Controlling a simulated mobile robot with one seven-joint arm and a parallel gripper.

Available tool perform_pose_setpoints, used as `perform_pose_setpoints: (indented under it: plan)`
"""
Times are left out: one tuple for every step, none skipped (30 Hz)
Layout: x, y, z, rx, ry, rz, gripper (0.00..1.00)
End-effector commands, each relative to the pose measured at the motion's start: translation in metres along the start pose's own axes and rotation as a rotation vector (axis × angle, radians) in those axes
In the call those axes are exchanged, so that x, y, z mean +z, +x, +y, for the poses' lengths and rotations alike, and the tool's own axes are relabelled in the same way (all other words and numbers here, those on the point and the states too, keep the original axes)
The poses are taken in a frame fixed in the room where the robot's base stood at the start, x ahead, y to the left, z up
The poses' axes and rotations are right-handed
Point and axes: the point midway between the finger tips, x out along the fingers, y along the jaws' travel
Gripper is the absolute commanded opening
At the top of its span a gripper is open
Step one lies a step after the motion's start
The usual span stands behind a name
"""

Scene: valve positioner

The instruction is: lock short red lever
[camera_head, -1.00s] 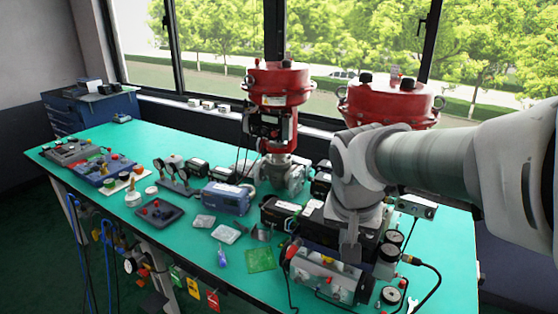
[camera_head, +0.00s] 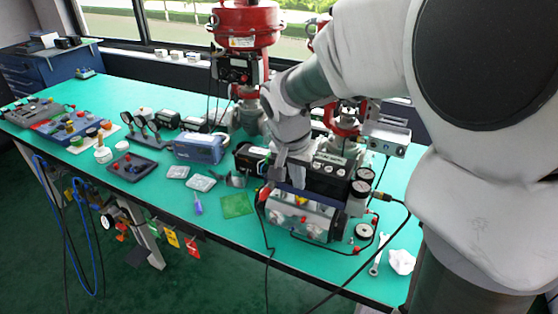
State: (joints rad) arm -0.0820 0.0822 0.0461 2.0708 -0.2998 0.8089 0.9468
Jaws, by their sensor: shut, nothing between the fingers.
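A short red lever (camera_head: 264,194) sits at the left end of the silver and black valve block (camera_head: 306,216) near the front edge of the table. My gripper (camera_head: 271,180) points down just above and beside this lever. Its fingers are shut with nothing between them. I cannot tell whether the fingertips touch the lever. The gripper and wrist hide part of the black positioner unit (camera_head: 330,178) behind the block.
Gauges (camera_head: 361,188) and a black cable stand at the block's right. A wrench (camera_head: 379,255) and a crumpled white cloth (camera_head: 402,261) lie at the front right. A green board (camera_head: 237,205) and a blue box (camera_head: 198,148) lie to the left. Red valve actuators (camera_head: 245,25) rise behind.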

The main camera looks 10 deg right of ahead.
Motion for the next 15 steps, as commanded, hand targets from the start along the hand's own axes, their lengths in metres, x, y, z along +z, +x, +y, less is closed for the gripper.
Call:
perform_pose_setpoints:
  plan:
    - [0.0,0.004,0.001,0.002,0.0,-0.002,0.0]
    - [0.001,0.007,0.001,0.003,0.0,-0.002,0.0]
    - [0.001,0.012,0.001,0.004,0.0,-0.003,0.0]
    - [0.001,0.016,0.001,0.003,0.0,-0.003,0.0]
    - [0.001,0.021,0.001,0.004,-0.001,-0.003,0.0]
    - [0.001,0.029,0.001,0.005,-0.001,-0.004,0.0]
    - [0.001,0.035,0.001,0.005,-0.001,-0.005,0.0]
    - [0.002,0.042,0.001,0.005,-0.001,-0.005,0.0]
    - [0.002,0.051,0.001,0.005,-0.001,-0.006,0.0]
    - [0.002,0.057,0.002,0.005,0.0,-0.005,0.0]
    - [0.001,0.064,0.001,0.005,0.0,-0.005,0.0]
    - [0.001,0.073,0.001,0.005,0.0,-0.005,0.0]
    - [0.002,0.079,0.001,0.004,0.0,-0.005,0.0]
    - [0.002,0.086,0.001,0.005,0.0,-0.005,0.0]
    - [0.001,0.094,0.001,0.004,-0.001,-0.004,0.0]
